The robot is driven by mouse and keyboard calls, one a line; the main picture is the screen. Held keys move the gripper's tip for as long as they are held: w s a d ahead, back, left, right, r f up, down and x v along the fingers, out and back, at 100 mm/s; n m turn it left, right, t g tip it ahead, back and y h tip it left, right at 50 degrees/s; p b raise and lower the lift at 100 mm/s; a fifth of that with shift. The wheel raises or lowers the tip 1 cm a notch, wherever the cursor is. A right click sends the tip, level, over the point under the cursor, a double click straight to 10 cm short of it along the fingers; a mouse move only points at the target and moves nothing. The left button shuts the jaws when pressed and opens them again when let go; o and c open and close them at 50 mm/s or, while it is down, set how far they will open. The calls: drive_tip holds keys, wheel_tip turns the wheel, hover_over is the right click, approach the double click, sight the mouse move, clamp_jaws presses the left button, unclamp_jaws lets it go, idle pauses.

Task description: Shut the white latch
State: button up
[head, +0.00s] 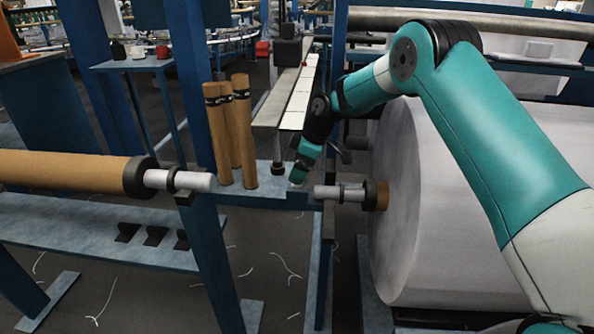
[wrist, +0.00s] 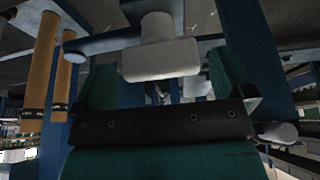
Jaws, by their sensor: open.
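The white latch (wrist: 160,50) shows in the wrist view as a white stem with a wider block at its lower end. It lies in the picture between the two teal fingers of my gripper (wrist: 165,72). The fingers stand apart, with gaps visible on both sides of the block; I cannot tell how deep it sits between them. In the head view my gripper (head: 300,174) points down near the loom's blue frame, left of the large white roll (head: 415,200). The latch is too small or too hidden to make out clearly there.
A dark bar (wrist: 100,42) with a rounded end lies left of the latch in the wrist view. Several brown tubes (head: 247,130) stand left of my gripper. A pale roll shaft (head: 335,192) juts out just right of it. A brown roll (head: 60,171) lies at left.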

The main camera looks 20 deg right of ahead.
drive_tip(key=shift+a+f, duration=0.2)
drive_tip(key=shift+f, duration=0.25)
drive_tip(key=shift+w, duration=0.1)
drive_tip(key=c, duration=1.2)
drive_tip(key=shift+r, duration=0.1)
drive_tip(key=shift+c, duration=0.2)
